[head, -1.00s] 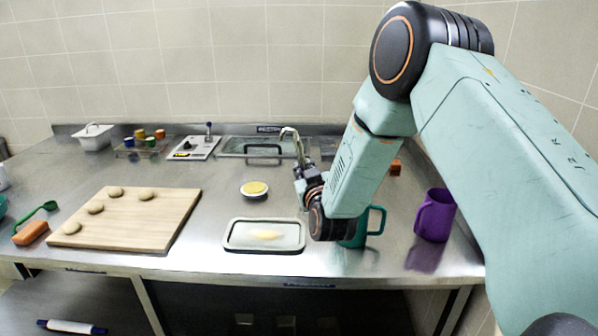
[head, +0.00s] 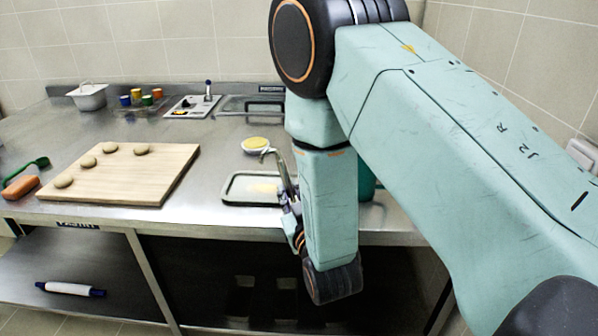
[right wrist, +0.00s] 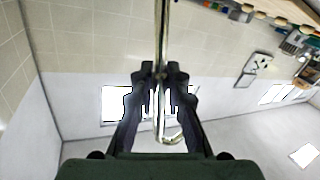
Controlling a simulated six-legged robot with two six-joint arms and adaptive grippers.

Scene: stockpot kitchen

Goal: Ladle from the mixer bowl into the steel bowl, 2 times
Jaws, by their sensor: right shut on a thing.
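My right gripper (head: 291,212) is shut on a thin metal rod with a hooked end, which looks like a ladle handle (head: 281,172). It is at the counter's front edge, just right of the shallow tray. In the right wrist view, the handle (right wrist: 162,45) runs between the fingers (right wrist: 160,95), with its hook below them. I cannot make out a mixer bowl or a steel bowl. My left gripper is not in view.
A wooden board (head: 125,180) with several dough rounds is at left. A teal mug (head: 366,186) is partly hidden by my right arm. A rolling pin (head: 70,289) lies on the lower shelf.

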